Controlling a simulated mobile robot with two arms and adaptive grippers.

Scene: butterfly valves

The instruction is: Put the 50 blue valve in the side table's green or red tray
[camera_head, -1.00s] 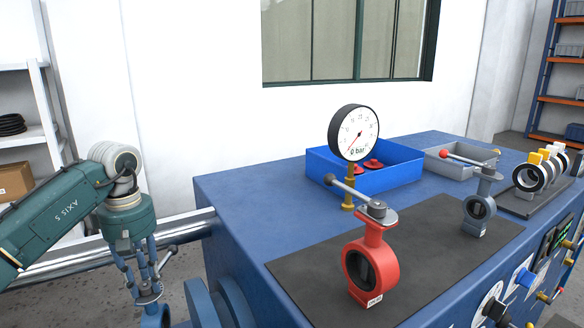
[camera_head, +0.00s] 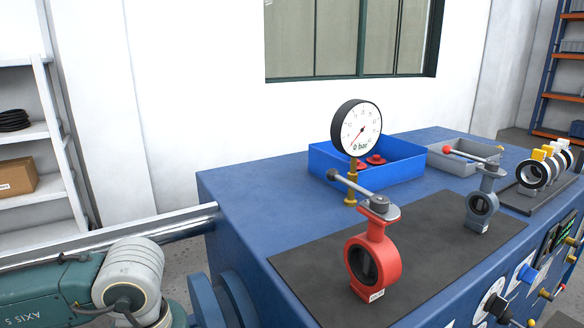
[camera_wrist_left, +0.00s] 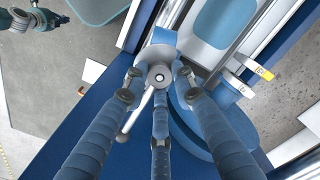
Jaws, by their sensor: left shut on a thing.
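In the left wrist view, my left gripper (camera_wrist_left: 155,100) is shut on a blue valve (camera_wrist_left: 164,38). Its fingers close around the neck under a grey round top (camera_wrist_left: 160,76) with a lever slanting down-left. Most of the valve's body is hidden, and I cannot read a size on it. In the head view only my left arm shows at bottom left; the gripper is below the frame. A teal robot part at the wrist view's top left is too small to judge its fingers. No side table, green tray or red tray can be made out.
A blue bench (camera_head: 240,190) fills the right. On its dark mat stand a red valve (camera_head: 372,258) and a grey valve (camera_head: 481,208). A gauge (camera_head: 357,130), a blue bin (camera_head: 395,165) with red parts and a grey bin (camera_head: 455,160) stand behind. White shelves (camera_head: 40,130) are at left.

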